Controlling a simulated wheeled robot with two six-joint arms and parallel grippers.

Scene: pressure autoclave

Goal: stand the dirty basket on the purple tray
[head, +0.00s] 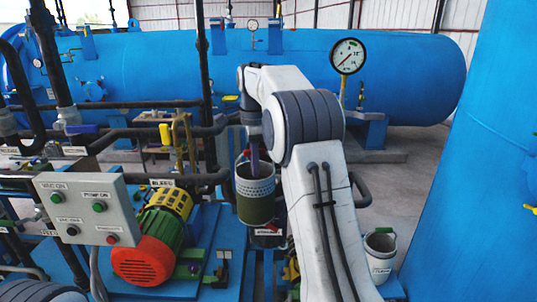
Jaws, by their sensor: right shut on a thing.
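The basket (256,205) hangs upright in the middle of the head view, with a pale perforated upper band and a dull green lower part. My right gripper (253,150) is above it, pointing down and shut on it. The exact grip is small and partly hidden by my own arm. I cannot make out a purple tray; my right arm covers much of the area right of the basket. My left gripper is not in view.
A control box (88,210) and a red, green and yellow motor pump (150,245) stand to the left. A pale bucket (380,252) stands at lower right, near a big blue tank (480,170). Pipes (150,131) and a gauge (347,56) are behind.

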